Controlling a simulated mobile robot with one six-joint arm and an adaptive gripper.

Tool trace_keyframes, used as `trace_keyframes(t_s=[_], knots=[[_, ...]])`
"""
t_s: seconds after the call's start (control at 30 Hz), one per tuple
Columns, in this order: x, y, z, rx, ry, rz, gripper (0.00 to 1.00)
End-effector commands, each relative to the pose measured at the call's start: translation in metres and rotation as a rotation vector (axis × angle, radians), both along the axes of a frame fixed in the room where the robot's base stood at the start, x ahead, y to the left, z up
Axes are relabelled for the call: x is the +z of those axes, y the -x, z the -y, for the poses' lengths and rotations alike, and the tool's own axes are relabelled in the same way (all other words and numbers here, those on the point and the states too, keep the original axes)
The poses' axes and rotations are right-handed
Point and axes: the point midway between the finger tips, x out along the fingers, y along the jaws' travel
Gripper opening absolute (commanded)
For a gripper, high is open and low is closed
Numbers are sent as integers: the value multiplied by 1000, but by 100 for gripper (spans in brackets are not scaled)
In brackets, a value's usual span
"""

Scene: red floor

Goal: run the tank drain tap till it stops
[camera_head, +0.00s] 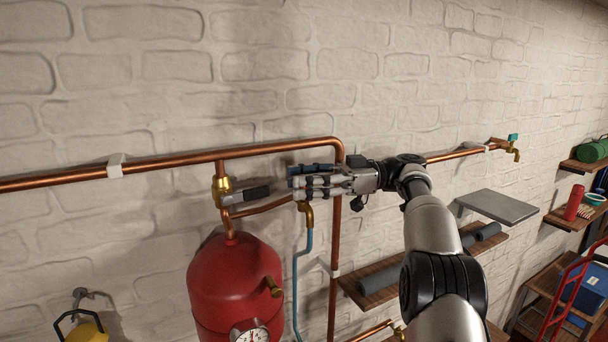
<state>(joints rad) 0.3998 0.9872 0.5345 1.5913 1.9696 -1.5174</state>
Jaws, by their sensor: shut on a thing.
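The red tank (236,285) stands below the copper pipe against the wall, with a round gauge on its front. A brass tap (308,218) sits right of the tank's neck on a short copper branch, and a blue hose (300,265) runs down from it. My gripper (297,184) reaches in from the right and is shut at the head of this tap. Its fingers hide most of the handle; a dark blue bar shows along them. I cannot tell how far the tap is turned.
A brass valve (222,188) with a grey lever (250,194) is on the tank's pipe, just left of my fingertips. Copper pipe (120,172) runs along the wall. A wooden shelf (380,268) with grey rolls is below my arm. A teal-handled tap (512,143) is far right.

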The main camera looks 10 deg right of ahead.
Motion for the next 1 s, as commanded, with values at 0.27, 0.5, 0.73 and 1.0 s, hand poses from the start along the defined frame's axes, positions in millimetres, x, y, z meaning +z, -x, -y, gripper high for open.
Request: trace_keyframes(t_s=[0.27, 0.5, 0.73, 1.0], knots=[[1, 0, -1, 1, -1, 3, 20], [1, 0, 0, 1, -1, 2, 55], [0, 0, 0, 1, 0, 1, 65], [0, 0, 0, 1, 0, 0, 65]])
